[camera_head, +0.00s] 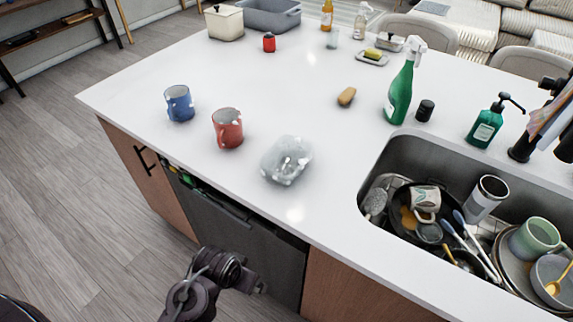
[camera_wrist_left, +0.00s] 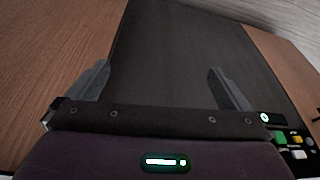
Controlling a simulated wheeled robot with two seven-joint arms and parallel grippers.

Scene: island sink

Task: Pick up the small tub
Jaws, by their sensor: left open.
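The small tub (camera_head: 286,160) is a clear, greyish see-through container. It sits on the white island top near its front edge, right of a red mug, in the head view. My left arm shows at the bottom of the head view, in front of the cabinet and below the tub. My left gripper (camera_wrist_left: 160,72) shows in the left wrist view with its two fingers apart and nothing between them. It faces the dark dishwasher front, and the tub is not in that view. My right gripper is not in view.
A red mug (camera_head: 228,128) and a blue mug (camera_head: 179,103) stand left of the tub. A sink (camera_head: 405,150) full of dishes is at the right, with a green spray bottle (camera_head: 400,92) behind it. The dark dishwasher front (camera_head: 235,228) is below the counter edge.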

